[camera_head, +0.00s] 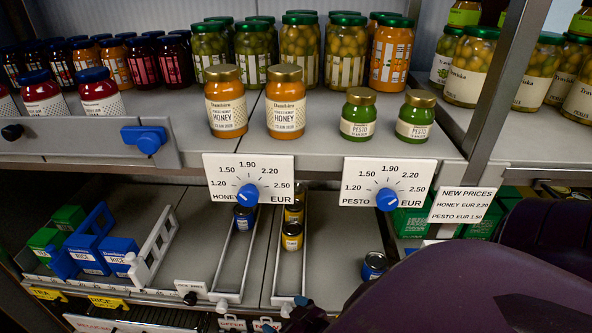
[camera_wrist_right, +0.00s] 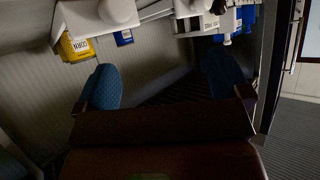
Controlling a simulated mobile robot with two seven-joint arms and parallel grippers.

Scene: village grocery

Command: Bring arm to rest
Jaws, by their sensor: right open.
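My right arm (camera_head: 470,275), purple, reaches in from the lower right of the head view, in front of the shelves. Part of my right gripper (camera_head: 305,316) shows small and dark at the bottom edge, below the lower shelf's front. In the right wrist view my right gripper (camera_wrist_right: 163,86) has its two blue fingers wide apart, with nothing held between them. Shelf-edge fittings and a yellow tag (camera_wrist_right: 75,47) appear beyond the fingers. My left gripper is not in view.
A honey dial (camera_head: 246,193) and a pesto dial (camera_head: 387,199) project from the upper shelf edge. Honey jars (camera_head: 226,102) and pesto jars (camera_head: 358,115) stand above them. White dividers (camera_head: 152,250) and a lone can (camera_head: 374,266) are on the lower shelf. A price sign (camera_head: 463,205) hangs right.

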